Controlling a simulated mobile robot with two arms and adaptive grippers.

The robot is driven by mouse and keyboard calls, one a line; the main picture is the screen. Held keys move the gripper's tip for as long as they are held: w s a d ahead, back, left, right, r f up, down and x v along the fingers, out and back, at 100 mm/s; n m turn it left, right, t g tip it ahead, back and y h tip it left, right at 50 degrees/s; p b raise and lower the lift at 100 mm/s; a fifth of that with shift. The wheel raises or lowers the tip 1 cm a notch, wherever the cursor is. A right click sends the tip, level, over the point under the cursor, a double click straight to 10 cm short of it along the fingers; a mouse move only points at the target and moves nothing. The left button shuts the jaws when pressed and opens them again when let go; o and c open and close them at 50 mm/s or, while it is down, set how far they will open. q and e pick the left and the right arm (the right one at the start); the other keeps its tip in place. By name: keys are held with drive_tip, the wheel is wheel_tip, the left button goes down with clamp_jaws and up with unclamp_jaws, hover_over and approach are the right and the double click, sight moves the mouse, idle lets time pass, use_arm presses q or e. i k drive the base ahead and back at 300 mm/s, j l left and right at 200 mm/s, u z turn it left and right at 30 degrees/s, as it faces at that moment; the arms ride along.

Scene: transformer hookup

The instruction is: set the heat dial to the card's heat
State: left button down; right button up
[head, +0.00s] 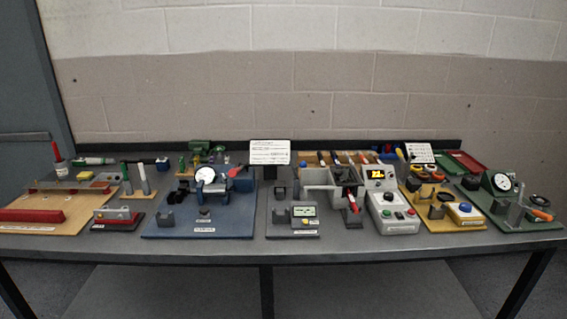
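A light grey control box (392,217) stands right of centre on the table. A display with lit yellow digits (381,175) rises at its back; the digits look like 22 but are small. A second white card (420,153) stands at the back right. Neither of my grippers is in view.
Left of the control box is a grey pot fixture (325,186) with a red-handled tool. A small meter (304,212), a blue base (203,218), a wooden board (45,203), a yellow board (445,215) and a green gauge stand (510,195) line the table. A narrow front strip is clear.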

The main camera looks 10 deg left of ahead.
sight(387, 196)
drive_tip(key=i+j, duration=0.25)
drive_tip(key=i, duration=0.15)
drive_tip(key=i+j, duration=0.25)
drive_tip(key=i, duration=0.15)
